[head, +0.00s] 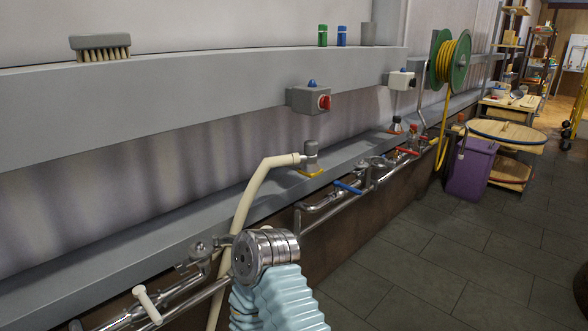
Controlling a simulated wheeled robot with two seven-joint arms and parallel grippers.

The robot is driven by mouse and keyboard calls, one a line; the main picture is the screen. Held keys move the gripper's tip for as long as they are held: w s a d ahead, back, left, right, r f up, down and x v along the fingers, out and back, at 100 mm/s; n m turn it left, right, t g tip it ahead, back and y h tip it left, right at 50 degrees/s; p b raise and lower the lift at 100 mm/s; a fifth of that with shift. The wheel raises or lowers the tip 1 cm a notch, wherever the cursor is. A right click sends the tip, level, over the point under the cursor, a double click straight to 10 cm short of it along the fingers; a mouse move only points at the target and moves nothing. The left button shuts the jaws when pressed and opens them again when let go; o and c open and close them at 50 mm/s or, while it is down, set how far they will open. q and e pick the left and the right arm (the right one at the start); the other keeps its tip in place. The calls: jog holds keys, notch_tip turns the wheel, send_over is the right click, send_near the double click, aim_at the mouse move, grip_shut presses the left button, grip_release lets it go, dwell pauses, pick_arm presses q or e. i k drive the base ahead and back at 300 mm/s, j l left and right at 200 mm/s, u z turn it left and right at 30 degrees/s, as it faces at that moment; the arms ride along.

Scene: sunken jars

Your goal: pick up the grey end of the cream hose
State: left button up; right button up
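The cream hose (252,190) rises from the lower middle of the head view, bends over and runs right to its grey end (311,155). The grey end is upright, at a yellow-edged base (311,172) on the lower grey ledge. I cannot tell whether it is fixed there. Lower down, the hose passes behind a round metal joint with a light blue ribbed sleeve, which appears to be part of my arm. This joint is below and left of the grey end, apart from it in the picture. No gripper fingers show for either arm.
Metal pipes with a blue-handled valve (348,188) and red handles run below the ledge (130,240). A grey box with a red switch (310,100) is on the wall above the grey end. A purple bin (468,170) stands right. The tiled floor (430,270) is mostly clear.

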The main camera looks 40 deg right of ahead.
aim_at(310, 164)
jog(key=j+z, duration=0.1)
jog(key=z, duration=0.35)
jog(key=j+z, duration=0.15)
jog(key=z, duration=0.3)
jog(key=j+z, duration=0.15)
jog(key=z, duration=0.3)
jog(key=j+z, duration=0.15)
jog(key=z, duration=0.3)
